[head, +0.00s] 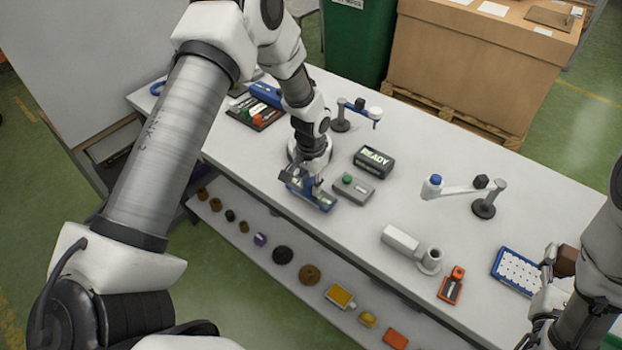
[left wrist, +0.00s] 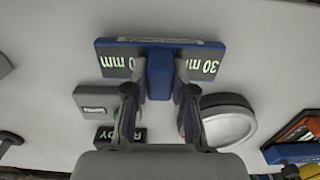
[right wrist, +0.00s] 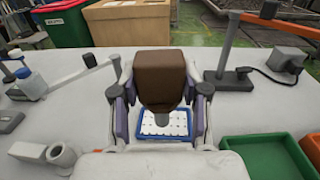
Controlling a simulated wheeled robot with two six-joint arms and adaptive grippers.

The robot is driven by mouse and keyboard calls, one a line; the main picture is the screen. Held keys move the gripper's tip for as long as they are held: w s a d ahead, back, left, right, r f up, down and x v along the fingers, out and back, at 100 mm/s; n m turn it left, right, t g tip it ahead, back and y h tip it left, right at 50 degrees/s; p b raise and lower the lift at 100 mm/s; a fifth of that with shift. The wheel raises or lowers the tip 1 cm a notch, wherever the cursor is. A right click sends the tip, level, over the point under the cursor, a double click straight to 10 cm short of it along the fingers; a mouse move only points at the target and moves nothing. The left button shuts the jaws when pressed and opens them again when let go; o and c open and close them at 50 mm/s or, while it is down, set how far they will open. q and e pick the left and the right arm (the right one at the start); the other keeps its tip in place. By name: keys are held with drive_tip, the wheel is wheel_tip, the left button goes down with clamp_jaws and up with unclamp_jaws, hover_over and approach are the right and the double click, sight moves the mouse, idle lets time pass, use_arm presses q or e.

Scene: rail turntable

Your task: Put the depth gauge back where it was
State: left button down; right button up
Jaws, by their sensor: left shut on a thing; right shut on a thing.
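A blue piece with a dark cross plate marked "30 mm" (left wrist: 118,62), which I take to be the depth gauge, is gripped by its blue middle in the left wrist view. In the head view it (head: 318,200) is at the table's front edge; I cannot tell whether it touches the table. My left gripper (head: 301,181) is shut on it. My right gripper (right wrist: 160,92) is shut on a brown block (right wrist: 160,66). The block (head: 567,261) is over or just beyond a blue tray with white pieces (head: 517,270). Which spot was the gauge's own is not clear.
A READY display (head: 374,161) and a green-button box (head: 352,189) stand right of the left gripper. A round white-rimmed base (left wrist: 228,125) is close by. A tool rack (head: 257,112), a jointed-arm stand (head: 485,208) and a red-orange tool (head: 452,285) are also on the table.

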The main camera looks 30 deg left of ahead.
sight(311, 181)
use_arm(q)
drive_tip(key=shift+w+a+f, duration=0.1)
drive_tip(key=shift+f, duration=0.25)
use_arm(e)
drive_tip(key=shift+w+a+r, duration=0.1)
use_arm(q)
drive_tip(key=shift+f, duration=0.1)
drive_tip(key=c, duration=1)
unclamp_jaws()
drive_tip(key=shift+o, duration=0.2)
wheel_tip(311, 181, up, 12)
drive_tip(key=b, duration=0.3)
drive_tip(key=shift+f, duration=0.25)
use_arm(e)
wheel_tip(311, 181, down, 3)
drive_tip(key=shift+f, duration=0.1)
use_arm(q)
drive_tip(key=shift+r, duration=0.45)
